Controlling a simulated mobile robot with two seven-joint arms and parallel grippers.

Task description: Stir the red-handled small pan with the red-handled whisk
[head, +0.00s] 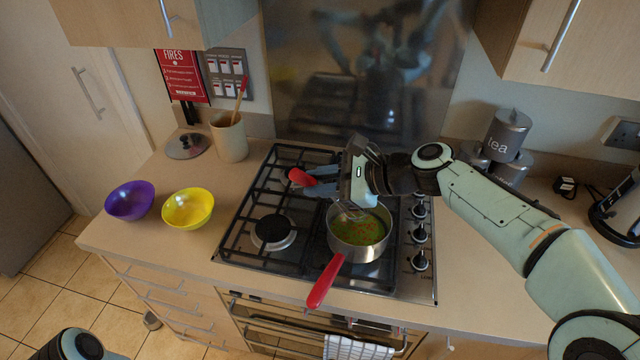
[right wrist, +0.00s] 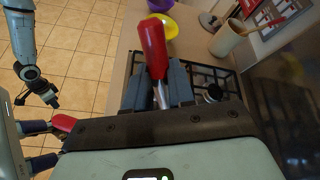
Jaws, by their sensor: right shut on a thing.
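The small pan (head: 342,250) stands on the hob's front right, its red handle (head: 325,282) pointing toward the front edge. It holds a green and orange food. My right gripper (head: 318,183) is above the pan's back left and shut on the red-handled whisk (head: 301,177). The red handle end sticks out left of the fingers. In the right wrist view the whisk handle (right wrist: 153,45) rises between the fingers (right wrist: 160,92). The whisk's wires show under the gripper at the pan's back rim; their lower ends are hard to make out. My left gripper (right wrist: 50,98) is small and dark in the right wrist view.
A purple bowl (head: 130,201) and a yellow bowl (head: 188,208) stand on the counter left of the hob (head: 240,257). A utensil pot (head: 229,138) and a lid (head: 187,147) are behind them. Canisters (head: 505,135) stand at back right. The hob's front left burner is empty.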

